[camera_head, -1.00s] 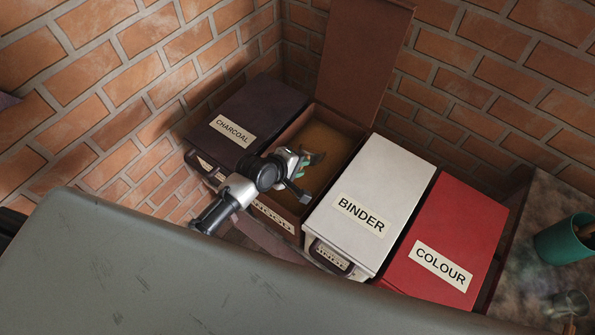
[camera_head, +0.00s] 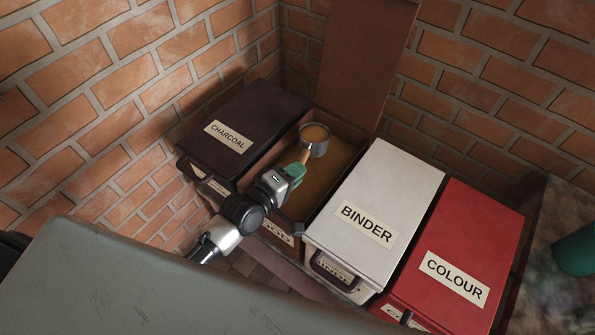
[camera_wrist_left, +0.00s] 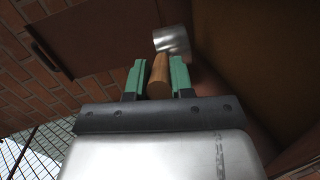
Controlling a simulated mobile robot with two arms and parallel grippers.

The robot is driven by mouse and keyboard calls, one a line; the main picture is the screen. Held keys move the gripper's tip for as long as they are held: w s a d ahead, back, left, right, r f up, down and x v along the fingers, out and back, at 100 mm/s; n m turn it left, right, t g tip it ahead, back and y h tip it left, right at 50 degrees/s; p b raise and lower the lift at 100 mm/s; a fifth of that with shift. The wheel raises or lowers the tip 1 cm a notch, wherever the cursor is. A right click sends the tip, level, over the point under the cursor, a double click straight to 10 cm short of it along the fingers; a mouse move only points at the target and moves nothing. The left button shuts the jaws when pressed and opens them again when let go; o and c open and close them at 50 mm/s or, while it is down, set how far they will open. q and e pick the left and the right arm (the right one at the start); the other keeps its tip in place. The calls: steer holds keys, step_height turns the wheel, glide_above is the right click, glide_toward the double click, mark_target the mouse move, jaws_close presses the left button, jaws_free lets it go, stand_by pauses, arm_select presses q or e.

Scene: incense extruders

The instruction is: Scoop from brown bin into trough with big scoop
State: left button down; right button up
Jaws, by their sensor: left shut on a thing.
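The brown bin (camera_head: 285,239) stands with its lid (camera_head: 366,60) raised against the wall, and brown powder (camera_head: 338,178) shows inside it. My left gripper (camera_head: 295,171) is over the open bin, shut on the wooden handle of the big scoop (camera_head: 314,148). The scoop's round metal cup faces up and holds brown powder level with its rim. In the left wrist view the wooden handle sits between the green fingertips (camera_wrist_left: 159,78), with the metal cup (camera_wrist_left: 172,41) beyond. The trough is not identifiable in view. My right gripper is not in view.
The closed charcoal bin (camera_head: 247,112) is left of the brown bin. The white binder bin (camera_head: 385,190) and red colour bin (camera_head: 465,240) are right of it, both closed. A grey surface (camera_head: 130,285) fills the foreground. A green cup (camera_head: 577,250) stands at the right.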

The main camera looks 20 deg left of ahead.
arm_select(q)
steer(key=shift+s+r+t+p, duration=0.3)
steer(key=shift+s+r+t, duration=0.1)
steer(key=shift+s+r, duration=0.75)
steer(key=s+r+p, duration=0.3)
steer(key=s+p, duration=0.1)
steer(key=s, duration=0.4)
steer(key=shift+s+a+r+m+t+h+p, duration=0.2)
steer(key=shift+a+r+m+t+h+p, duration=0.05)
steer(key=shift+r+m+t+h+p, duration=0.1)
